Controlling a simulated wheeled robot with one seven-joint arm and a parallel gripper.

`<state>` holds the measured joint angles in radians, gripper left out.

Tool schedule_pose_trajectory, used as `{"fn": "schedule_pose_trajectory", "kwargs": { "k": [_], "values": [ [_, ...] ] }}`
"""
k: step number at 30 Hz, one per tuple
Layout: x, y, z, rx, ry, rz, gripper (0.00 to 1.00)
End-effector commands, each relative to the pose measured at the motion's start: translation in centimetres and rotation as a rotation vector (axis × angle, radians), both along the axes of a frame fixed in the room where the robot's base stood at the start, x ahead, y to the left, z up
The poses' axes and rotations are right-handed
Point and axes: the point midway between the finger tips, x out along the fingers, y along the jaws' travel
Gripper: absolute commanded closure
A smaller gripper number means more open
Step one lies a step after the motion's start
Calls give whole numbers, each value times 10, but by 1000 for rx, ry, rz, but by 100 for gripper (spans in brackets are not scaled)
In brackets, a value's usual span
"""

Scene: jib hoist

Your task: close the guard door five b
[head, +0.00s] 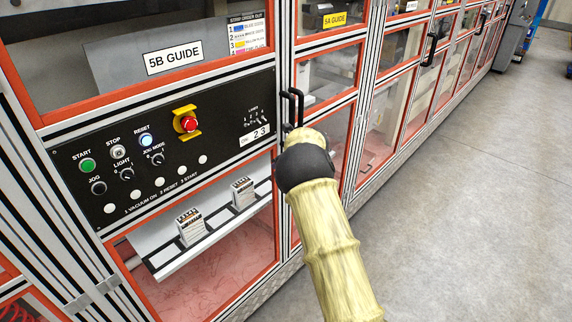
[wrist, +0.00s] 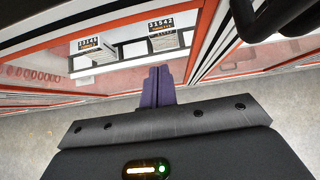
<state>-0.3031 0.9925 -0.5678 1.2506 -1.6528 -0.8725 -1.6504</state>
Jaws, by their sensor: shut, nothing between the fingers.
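The guard line has red-framed glass panels, and the one marked 5B GUIDE (head: 174,58) is at upper left in the head view. Two black door handles (head: 292,106) stand side by side just right of the control panel, near the top of my arm. I cannot tell which door is 5B or whether it stands ajar. In the wrist view a black handle (wrist: 268,20) is at the upper right, apart from my fingers. My gripper (wrist: 159,84) is shut and empty, its purple fingers pointing at the lower window. My arm hides the gripper in the head view.
The control panel (head: 90,190) has buttons and a red emergency stop (head: 188,123). Below it, a white shelf (head: 205,240) holds two small card stacks behind glass. More framed doors with black handles (head: 434,48) run off to the right. The grey floor (head: 470,210) at right is clear.

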Motion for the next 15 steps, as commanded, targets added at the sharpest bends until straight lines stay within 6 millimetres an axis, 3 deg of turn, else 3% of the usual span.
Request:
{"fn": "schedule_pose_trajectory", "kwargs": {
  "k": [9,15],
  "values": [
    [-30,-18,36,0,1,11,100],
    [-40,-24,48,-2,5,14,100]
  ]
}}
